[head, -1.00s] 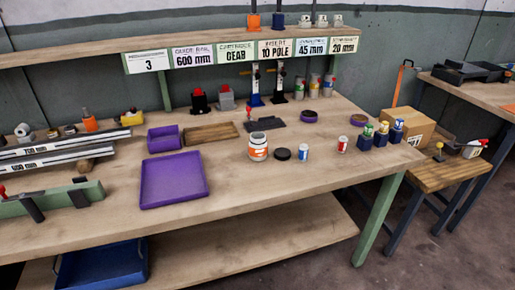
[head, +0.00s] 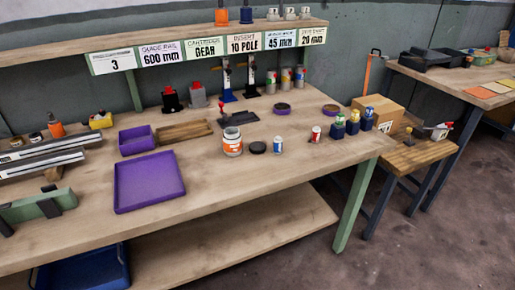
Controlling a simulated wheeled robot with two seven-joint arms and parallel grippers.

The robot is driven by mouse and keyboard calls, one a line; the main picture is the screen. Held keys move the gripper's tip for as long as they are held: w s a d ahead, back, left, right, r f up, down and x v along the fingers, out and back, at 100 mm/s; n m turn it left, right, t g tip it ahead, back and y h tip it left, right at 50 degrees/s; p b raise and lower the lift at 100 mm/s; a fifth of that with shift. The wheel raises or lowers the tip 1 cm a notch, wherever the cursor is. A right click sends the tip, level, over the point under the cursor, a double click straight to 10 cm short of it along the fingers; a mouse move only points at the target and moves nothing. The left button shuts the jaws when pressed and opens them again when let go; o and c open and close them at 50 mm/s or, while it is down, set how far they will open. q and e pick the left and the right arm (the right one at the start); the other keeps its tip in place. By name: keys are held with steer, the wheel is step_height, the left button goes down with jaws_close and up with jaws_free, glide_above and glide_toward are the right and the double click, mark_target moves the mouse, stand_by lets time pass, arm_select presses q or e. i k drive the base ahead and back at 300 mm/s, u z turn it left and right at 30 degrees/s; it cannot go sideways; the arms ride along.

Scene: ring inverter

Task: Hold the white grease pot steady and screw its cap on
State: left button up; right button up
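The white grease pot (head: 232,143) stands upright on the workbench, right of the purple tray. It has an orange label, and its top is open with a dark mouth. A black round cap (head: 258,147) lies flat on the bench just right of the pot, apart from it. Neither of my grippers shows in the head view.
Small cans (head: 278,145) and blue blocks (head: 338,131) stand right of the cap. A purple tray (head: 149,183) and a purple bin (head: 136,140) lie left. A shelf (head: 100,48) runs above the back. The bench front before the pot is clear.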

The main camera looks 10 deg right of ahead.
mark_target(233, 144)
steer(key=z, duration=2.1)
steer(key=i, duration=1.5)
steer(key=u, duration=3.25)
